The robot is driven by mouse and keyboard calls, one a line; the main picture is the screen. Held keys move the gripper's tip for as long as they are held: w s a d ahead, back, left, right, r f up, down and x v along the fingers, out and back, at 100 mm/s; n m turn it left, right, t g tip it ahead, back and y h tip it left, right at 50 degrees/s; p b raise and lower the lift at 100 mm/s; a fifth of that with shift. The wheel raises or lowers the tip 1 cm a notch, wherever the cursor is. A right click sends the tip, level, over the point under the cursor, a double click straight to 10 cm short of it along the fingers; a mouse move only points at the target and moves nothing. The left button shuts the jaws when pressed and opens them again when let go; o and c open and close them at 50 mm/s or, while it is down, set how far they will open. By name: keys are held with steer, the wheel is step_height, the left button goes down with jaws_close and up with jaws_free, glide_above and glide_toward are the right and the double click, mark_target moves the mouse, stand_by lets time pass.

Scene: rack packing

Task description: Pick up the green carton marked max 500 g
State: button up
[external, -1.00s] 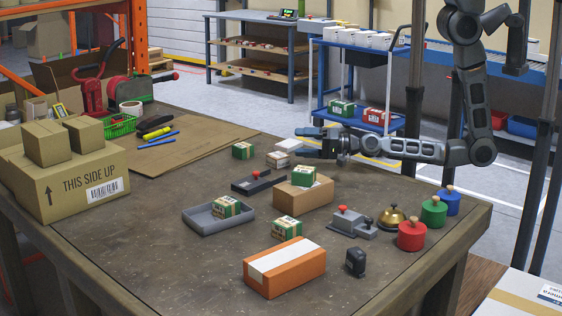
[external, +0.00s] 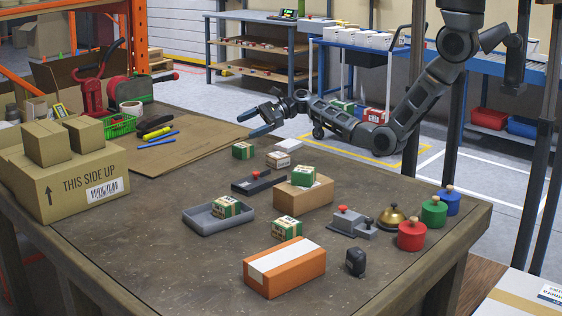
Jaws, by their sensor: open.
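Several small green cartons with white-and-tan bands are in the external view. One green carton (external: 243,151) stands on the table near its back edge. Another green carton (external: 303,176) sits on top of a brown box (external: 303,199). A third green carton (external: 226,207) lies in a shallow grey tray (external: 202,222). A further green carton (external: 287,229) stands on the table behind the orange box. Their markings are too small to read, so I cannot tell which says max 500 g. My gripper (external: 252,124) is open and empty, in the air above and behind the back carton, apart from it.
An orange box (external: 285,269), a black stamp (external: 356,262), a brass bell (external: 391,217) and knobbed weights (external: 411,236) stand in front and right. A white carton (external: 278,159) and a black tray (external: 258,184) are near the back carton. The table's front left is clear.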

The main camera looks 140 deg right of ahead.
mark_target(246, 144)
steer(key=a+y, duration=0.1)
steer(key=a+f+y, duration=0.1)
steer(key=y, duration=0.1)
steer(key=a+f+y, duration=0.1)
steer(key=shift+w+a+f+m+y+b, duration=0.2)
steer(key=shift+w+a+m+y+b, duration=0.1)
steer(key=shift+a+y+b, duration=0.1)
steer(key=shift+w+f, duration=0.1)
steer(key=shift+w, duration=0.05)
steer(key=x, duration=0.7)
steer(key=shift+w+b, duration=0.2)
steer(key=shift+b, duration=0.15)
steer(key=shift+c, duration=0.2)
steer(key=c, duration=1.2)
